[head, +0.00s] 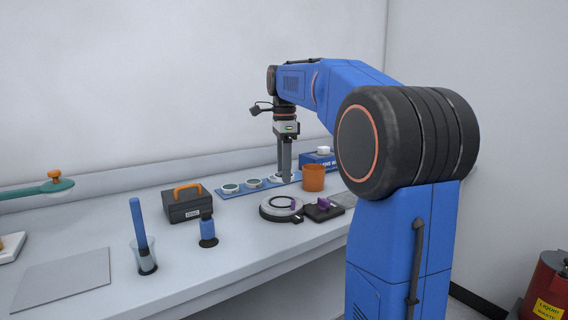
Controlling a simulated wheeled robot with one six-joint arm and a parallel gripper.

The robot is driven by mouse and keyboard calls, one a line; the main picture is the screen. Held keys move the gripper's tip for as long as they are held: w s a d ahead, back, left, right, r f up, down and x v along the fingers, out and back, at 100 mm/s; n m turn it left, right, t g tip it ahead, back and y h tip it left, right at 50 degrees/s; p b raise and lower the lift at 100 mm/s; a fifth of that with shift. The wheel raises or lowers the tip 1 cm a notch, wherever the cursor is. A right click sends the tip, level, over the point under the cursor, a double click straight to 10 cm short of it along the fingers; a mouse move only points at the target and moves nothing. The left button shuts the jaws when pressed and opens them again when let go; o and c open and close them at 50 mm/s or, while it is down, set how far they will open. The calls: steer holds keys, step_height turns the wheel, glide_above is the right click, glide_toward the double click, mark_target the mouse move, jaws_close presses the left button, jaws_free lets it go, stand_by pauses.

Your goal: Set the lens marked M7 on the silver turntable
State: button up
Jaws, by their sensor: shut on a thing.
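A blue strip-shaped holder (222,195) lies at the back of the bench with round lenses in a row: a left one (230,188), a middle one (254,183) and a right one (274,178). Their marks are too small to read, so I cannot tell which is M7. My gripper (285,178) points straight down at the right end of the holder, shut on the right lens, which its fingers partly hide. I cannot tell whether that lens is lifted. The silver turntable (268,212), a round disc with a dark ring on top, sits in front of the holder.
An orange cup (313,178) stands close right of my gripper, with a blue box (318,160) behind. A black block with a purple part (323,209) adjoins the turntable. A black case (187,207), blue bottle (208,231) and beaker (147,261) stand left.

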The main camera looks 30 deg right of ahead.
mark_target(282, 202)
steer(key=shift+s+a+f, duration=0.2)
steer(key=shift+a+f, duration=0.2)
steer(key=shift+a, duration=0.05)
steer(key=shift+f, duration=2.8)
steer(key=shift+f, duration=0.45)
